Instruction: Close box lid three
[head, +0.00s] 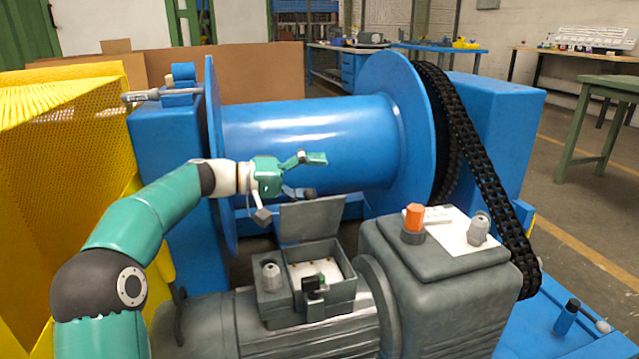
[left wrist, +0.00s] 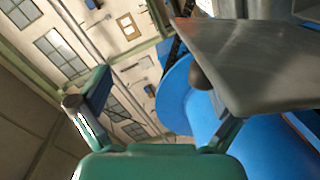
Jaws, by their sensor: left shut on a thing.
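The open box lid (head: 311,219) is a grey plate standing up at the back edge of the grey box (head: 342,304) on the motor. The box interior is pale, with small terminals partly visible. My left gripper (head: 313,175) is just above and behind the lid's top edge. In the left wrist view, the lid (left wrist: 265,62) fills the upper right and overlaps one finger of my left gripper (left wrist: 148,88). My right gripper is not in view.
A large blue drum (head: 310,135) stands behind the box. A grey gearbox (head: 440,290) with an orange-topped cap (head: 414,218) and a black chain (head: 475,160) are to the right. Yellow mesh guarding (head: 65,140) borders the left. A green table (head: 605,105) stands far right.

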